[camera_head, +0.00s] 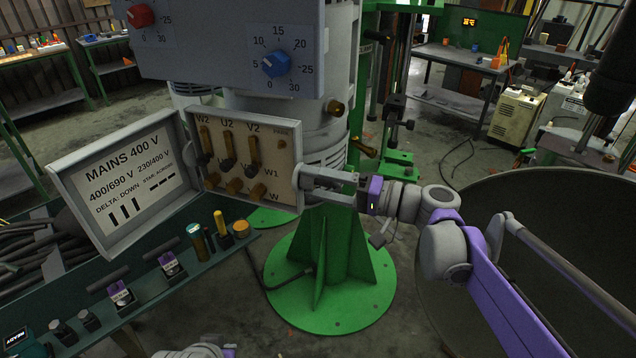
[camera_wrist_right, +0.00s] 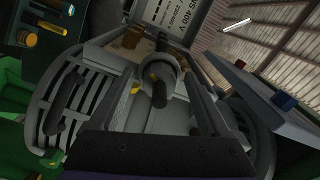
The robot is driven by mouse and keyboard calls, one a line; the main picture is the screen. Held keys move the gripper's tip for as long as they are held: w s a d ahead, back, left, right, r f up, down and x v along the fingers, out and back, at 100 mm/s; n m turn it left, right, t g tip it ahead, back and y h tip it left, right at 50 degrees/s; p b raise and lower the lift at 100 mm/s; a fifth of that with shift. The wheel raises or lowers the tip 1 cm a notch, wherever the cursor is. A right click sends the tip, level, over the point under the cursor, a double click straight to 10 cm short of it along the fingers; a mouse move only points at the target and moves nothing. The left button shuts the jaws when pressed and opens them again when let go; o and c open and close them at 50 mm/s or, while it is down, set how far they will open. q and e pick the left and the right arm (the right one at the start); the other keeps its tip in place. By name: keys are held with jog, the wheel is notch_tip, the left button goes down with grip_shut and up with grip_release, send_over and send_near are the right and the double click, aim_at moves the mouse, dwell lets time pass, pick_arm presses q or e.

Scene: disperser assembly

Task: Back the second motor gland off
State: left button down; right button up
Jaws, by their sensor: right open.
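My right gripper (camera_head: 312,184) is open, its fingers at the right side wall of the open terminal box (camera_head: 297,165). In the right wrist view a grey round fitting with a dark stub (camera_wrist_right: 158,88) sits between my open fingers (camera_wrist_right: 158,108); I cannot tell whether they touch it, or whether it is the second gland. In the head view the fingers hide that spot. My left gripper is not in view.
The box lid (camera_head: 125,180), marked MAINS 400 V, hangs open at left. A control panel with red and blue knobs (camera_head: 275,64) is above the box. A green bench (camera_head: 150,290) with small parts is at lower left. A large dark round vessel (camera_head: 560,215) is at right.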

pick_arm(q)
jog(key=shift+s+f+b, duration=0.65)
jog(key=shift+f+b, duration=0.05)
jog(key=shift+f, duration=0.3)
pick_arm(e)
jog(key=v, duration=1.1)
jog(key=s+a+f+m+g+h, duration=0.1)
jog(key=s+f+h, duration=0.45)
jog(key=f, duration=0.35)
jog(key=s+a+f+g+h, duration=0.1)
jog(key=s+f+h, duration=0.3)
jog(key=s+f, duration=0.3)
jog(key=s+d+f+t+h, duration=0.1)
jog(key=s+d+f+h, duration=0.2)
jog(key=d+f, duration=0.1)
jog(key=s+d+f+n+h, duration=0.1)
jog(key=s+d+f+h, duration=0.2)
jog(key=d+f+h, duration=0.1)
notch_tip(320, 180, down, 3)
jog(key=shift+d+r+t, duration=0.1)
jog(key=shift+d+t, duration=0.3)
jog(key=shift+d, duration=0.2)
